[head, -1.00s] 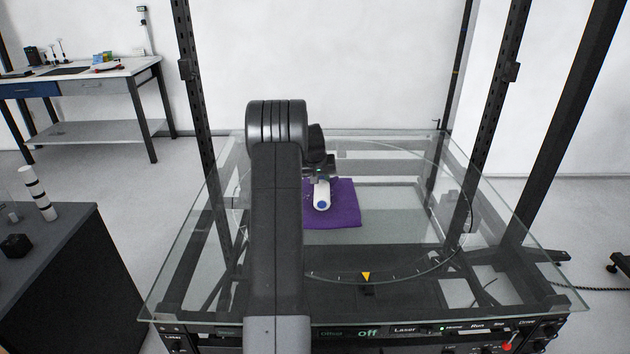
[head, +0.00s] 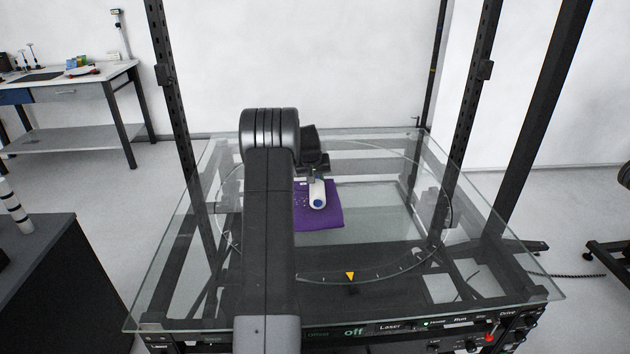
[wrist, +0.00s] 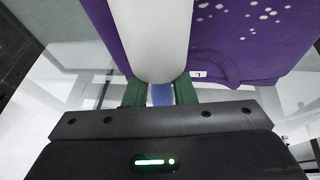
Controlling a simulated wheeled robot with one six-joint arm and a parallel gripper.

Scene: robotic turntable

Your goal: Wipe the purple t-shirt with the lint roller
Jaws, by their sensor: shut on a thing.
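The purple t-shirt (head: 331,215) lies folded on the glass turntable, partly hidden behind my arm in the head view. In the wrist view the t-shirt (wrist: 240,35) shows white specks on its upper right part. The lint roller (head: 317,195) has a white roll and a blue end and is over the t-shirt. Its white roll (wrist: 155,40) fills the upper middle of the wrist view. My gripper (wrist: 160,93) is shut on the roller's blue handle. I cannot tell whether the roll touches the cloth.
The glass top (head: 390,215) is clear to the right of the t-shirt. Dark upright posts (head: 470,110) flank the turntable. A dark cabinet (head: 40,270) stands at left, and a workbench (head: 85,80) stands at the back left.

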